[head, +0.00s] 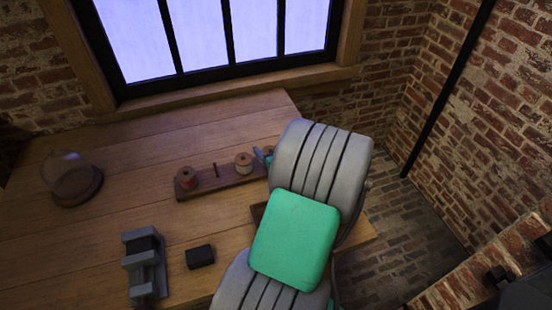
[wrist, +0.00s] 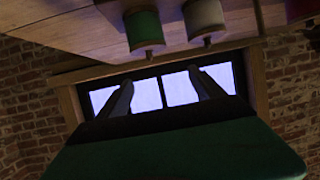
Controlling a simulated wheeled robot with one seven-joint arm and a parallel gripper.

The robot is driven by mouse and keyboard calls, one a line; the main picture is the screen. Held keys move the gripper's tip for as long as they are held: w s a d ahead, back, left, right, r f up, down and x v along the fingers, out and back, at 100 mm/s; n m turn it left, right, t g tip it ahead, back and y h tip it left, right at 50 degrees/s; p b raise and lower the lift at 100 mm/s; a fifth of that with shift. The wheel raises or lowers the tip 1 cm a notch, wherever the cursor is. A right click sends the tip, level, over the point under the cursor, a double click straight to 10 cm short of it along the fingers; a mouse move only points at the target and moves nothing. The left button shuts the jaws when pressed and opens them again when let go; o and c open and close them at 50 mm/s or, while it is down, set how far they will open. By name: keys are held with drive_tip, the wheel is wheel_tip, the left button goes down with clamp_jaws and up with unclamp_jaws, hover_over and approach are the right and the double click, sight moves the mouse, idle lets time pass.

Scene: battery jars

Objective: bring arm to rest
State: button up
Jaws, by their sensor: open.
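My arm, grey with a green panel (head: 296,240), reaches over the right part of the wooden table (head: 100,145) in the head view. It hides most of my gripper there. In the wrist view the two dark fingers of my gripper (wrist: 163,92) stand apart with nothing between them. The window (wrist: 150,92) shows behind them, upside down.
A glass dome (head: 68,172), a grey device (head: 144,268) and a black block (head: 200,257) stand on the table. Brick floor is open at right.

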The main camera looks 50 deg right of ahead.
drive_tip(key=s+a+r, duration=0.6)
drive_tip(key=s+a, duration=0.1)
drive_tip(key=s, duration=0.1)
drive_tip(key=w+a+f+n+g+y, duration=0.1)
drive_tip(key=w+a+n+g+y, duration=0.15)
drive_tip(key=a, duration=0.55)
drive_tip(key=w+a+f+n+g+y, duration=0.2)
drive_tip(key=w+a+g+y, duration=0.15)
drive_tip(key=a, duration=0.45)
drive_tip(key=s+a+r+g, duration=0.3)
drive_tip(key=a+r, duration=0.3)
drive_tip(key=a, duration=0.5)
drive_tip(key=shift+s+a+r, duration=0.15)
drive_tip(key=shift+s+a, duration=0.2)
drive_tip(key=shift+s, duration=0.25)
drive_tip(key=shift+n, duration=0.25)
